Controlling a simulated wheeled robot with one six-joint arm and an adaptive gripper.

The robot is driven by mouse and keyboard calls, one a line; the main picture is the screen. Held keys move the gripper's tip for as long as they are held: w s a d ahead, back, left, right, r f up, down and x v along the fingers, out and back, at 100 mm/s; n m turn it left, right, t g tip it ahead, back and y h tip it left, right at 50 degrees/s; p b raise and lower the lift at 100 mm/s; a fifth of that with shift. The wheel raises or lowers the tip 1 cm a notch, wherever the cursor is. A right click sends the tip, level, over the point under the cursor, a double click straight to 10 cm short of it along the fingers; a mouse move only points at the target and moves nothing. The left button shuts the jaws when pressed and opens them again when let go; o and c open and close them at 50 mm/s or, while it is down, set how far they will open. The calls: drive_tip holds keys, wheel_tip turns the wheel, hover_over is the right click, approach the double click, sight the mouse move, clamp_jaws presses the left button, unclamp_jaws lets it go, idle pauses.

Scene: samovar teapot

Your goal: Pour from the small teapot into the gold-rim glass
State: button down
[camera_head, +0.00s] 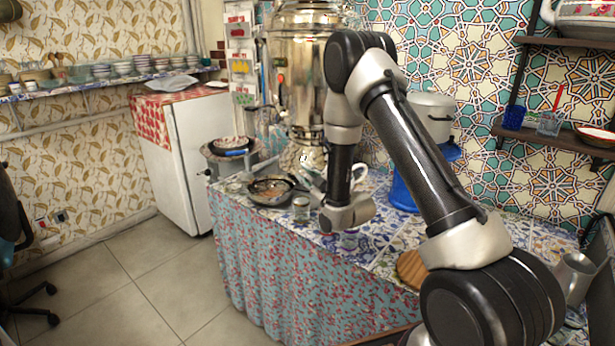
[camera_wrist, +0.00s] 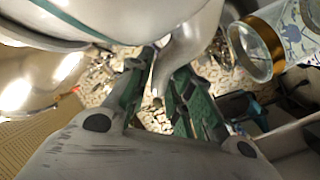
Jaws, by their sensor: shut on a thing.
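The small teapot is white with a thin dark green line. It fills the top of the wrist view (camera_wrist: 120,18). Its curved white handle-like part comes down between the fingers of my gripper (camera_wrist: 163,78), which is shut on it. In the head view my arm hides most of the teapot and gripper; a white part (camera_head: 314,178) shows beside the arm above the table. The gold-rim glass (camera_wrist: 262,42) is at the upper right of the wrist view, apart from the fingers. A small glass (camera_head: 300,209) stands on the table left of my wrist in the head view. The liquid is not visible.
A large metal samovar (camera_head: 300,75) stands behind my arm. A dark pan (camera_head: 268,190) lies left of the small glass. A white pot (camera_head: 432,112) on a blue stand, a round wooden board (camera_head: 411,268) and a metal jug (camera_head: 573,277) are to the right.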

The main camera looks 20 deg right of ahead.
drive_tip(key=shift+f+n, duration=0.8)
drive_tip(key=shift+f, duration=0.9)
drive_tip(key=n, duration=0.2)
drive_tip(key=n+g+h, duration=0.1)
drive_tip(key=shift+d+r+n, duration=0.15)
drive_tip(key=shift+r+n, duration=0.05)
drive_tip(key=shift+n, duration=0.2)
idle(0.9)
drive_tip(key=shift+r+m+t+y, duration=0.3)
drive_tip(key=shift+r+m, duration=0.8)
drive_tip(key=shift+m, duration=0.35)
drive_tip(key=shift+r+m+t+y, duration=0.2)
drive_tip(key=shift+r+m+t, duration=0.1)
drive_tip(key=shift+r+m, duration=0.95)
drive_tip(key=shift+f, duration=0.15)
